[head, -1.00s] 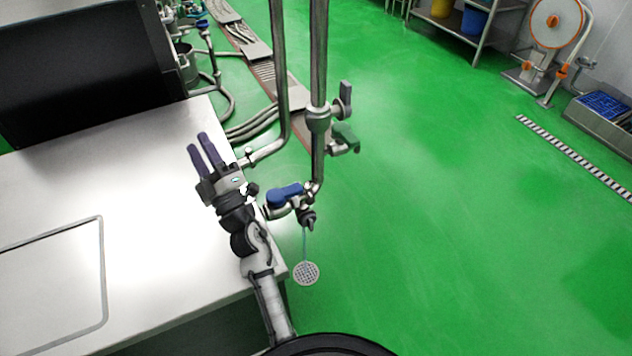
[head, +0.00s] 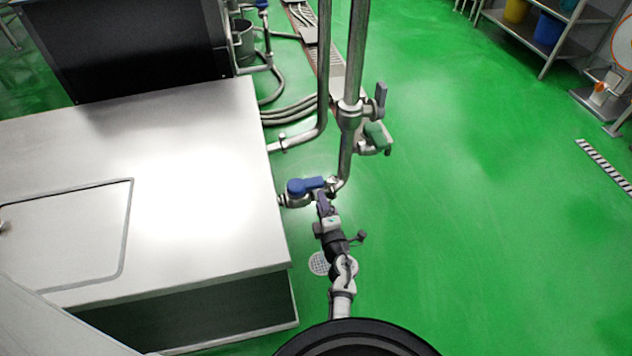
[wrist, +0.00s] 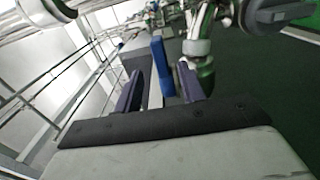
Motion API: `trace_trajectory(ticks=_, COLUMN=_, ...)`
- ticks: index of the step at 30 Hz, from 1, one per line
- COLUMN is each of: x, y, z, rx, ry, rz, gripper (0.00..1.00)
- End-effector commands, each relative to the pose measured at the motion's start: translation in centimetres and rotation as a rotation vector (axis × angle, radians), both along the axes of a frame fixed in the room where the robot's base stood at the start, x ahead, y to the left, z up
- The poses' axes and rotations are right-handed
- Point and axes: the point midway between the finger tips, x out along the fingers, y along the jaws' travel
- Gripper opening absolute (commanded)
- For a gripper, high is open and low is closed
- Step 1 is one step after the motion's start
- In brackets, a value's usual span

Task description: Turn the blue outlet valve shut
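The blue outlet valve handle (head: 306,186) sits on a short metal pipe at the table's right edge and lies roughly along the pipe. My gripper (head: 322,196) reaches up to it from below, with its fingertips close to the handle's right part. In the wrist view, the two dark purple fingers (wrist: 160,72) stand apart, and the blue handle (wrist: 162,66) shows upright in the gap between them, with space on both sides. I cannot tell whether a finger touches it. The outlet under the valve is hidden by my gripper and arm.
A vertical metal pipe (head: 351,70) rises just behind the valve and carries a grey lever (head: 381,96) and a green handle (head: 378,137). The steel table (head: 200,130) is at the left. A round drain (head: 319,264) lies on the floor below.

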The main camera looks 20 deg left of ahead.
Motion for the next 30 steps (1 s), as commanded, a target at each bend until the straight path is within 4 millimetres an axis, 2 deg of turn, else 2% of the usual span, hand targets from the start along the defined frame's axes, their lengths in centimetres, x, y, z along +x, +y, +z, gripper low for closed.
trace_trajectory(ticks=1, x=1.0, y=0.7, z=0.1, rx=0.001, ry=-0.002, rz=0.001, gripper=0.40)
trace_trajectory(ticks=6, x=3.8, y=2.7, z=0.1, rx=0.001, ry=-0.003, rz=0.003, gripper=0.40)
trace_trajectory(ticks=12, x=6.0, y=4.2, z=0.0, rx=0.001, ry=-0.001, rz=0.001, gripper=0.40)
trace_trajectory(ticks=18, x=6.9, y=4.8, z=0.0, rx=0.001, ry=0.000, rz=0.001, gripper=0.40)
trace_trajectory(ticks=26, x=7.0, y=4.8, z=0.0, rx=0.001, ry=-0.001, rz=0.001, gripper=0.40)
trace_trajectory(ticks=30, x=7.0, y=4.8, z=0.0, rx=0.001, ry=-0.001, rz=0.001, gripper=0.23)
